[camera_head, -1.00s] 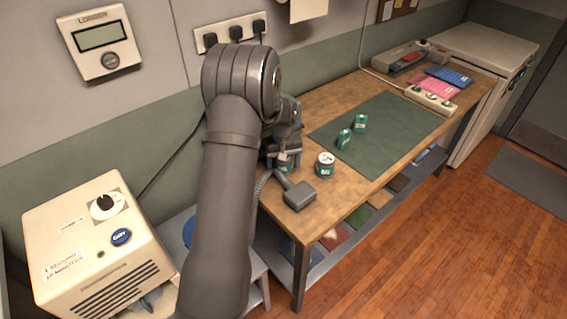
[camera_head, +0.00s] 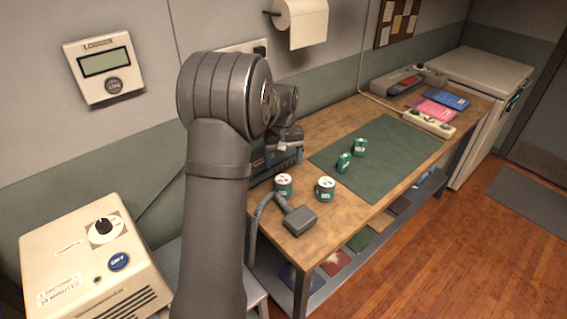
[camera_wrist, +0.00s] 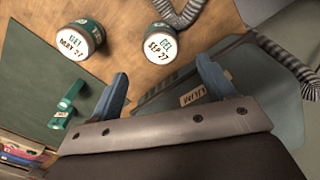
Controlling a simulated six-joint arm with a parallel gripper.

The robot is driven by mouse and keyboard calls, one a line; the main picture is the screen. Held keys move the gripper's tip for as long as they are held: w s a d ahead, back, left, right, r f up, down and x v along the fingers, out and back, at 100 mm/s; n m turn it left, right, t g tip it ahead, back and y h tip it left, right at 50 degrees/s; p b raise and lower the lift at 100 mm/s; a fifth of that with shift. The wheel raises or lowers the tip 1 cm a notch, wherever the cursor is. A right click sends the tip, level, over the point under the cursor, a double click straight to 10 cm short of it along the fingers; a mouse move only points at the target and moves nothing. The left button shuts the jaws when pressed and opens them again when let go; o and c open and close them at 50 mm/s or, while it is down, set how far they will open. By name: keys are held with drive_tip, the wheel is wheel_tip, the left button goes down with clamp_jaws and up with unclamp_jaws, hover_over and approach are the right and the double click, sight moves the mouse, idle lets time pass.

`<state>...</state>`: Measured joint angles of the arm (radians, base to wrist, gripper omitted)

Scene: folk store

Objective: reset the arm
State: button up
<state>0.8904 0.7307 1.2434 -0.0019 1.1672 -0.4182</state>
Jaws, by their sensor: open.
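My gripper (camera_wrist: 165,88) is open and empty in the wrist view, its two blue fingers spread wide. In the head view my gripper (camera_head: 285,158) hangs above the table's left end, partly hidden by my arm. Two round green-and-white tins stand upright on the wooden table: the left tin (camera_head: 283,185) and the right tin (camera_head: 325,189). They also show in the wrist view, labelled GEL SEP 27 (camera_wrist: 161,42) and GEL MAY 27 (camera_wrist: 80,42), both beyond the fingertips and apart from them.
Two small green boxes (camera_head: 344,162) (camera_head: 359,147) are on the green mat (camera_head: 400,150). A grey corded device (camera_head: 299,219) lies at the table's front left. A blue-grey case (camera_head: 257,168) is beside my gripper. A cream machine (camera_head: 60,240) stands at left.

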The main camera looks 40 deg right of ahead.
sight(284, 180)
wheel_tip(284, 180, down, 12)
drive_tip(key=shift+r, duration=1.75)
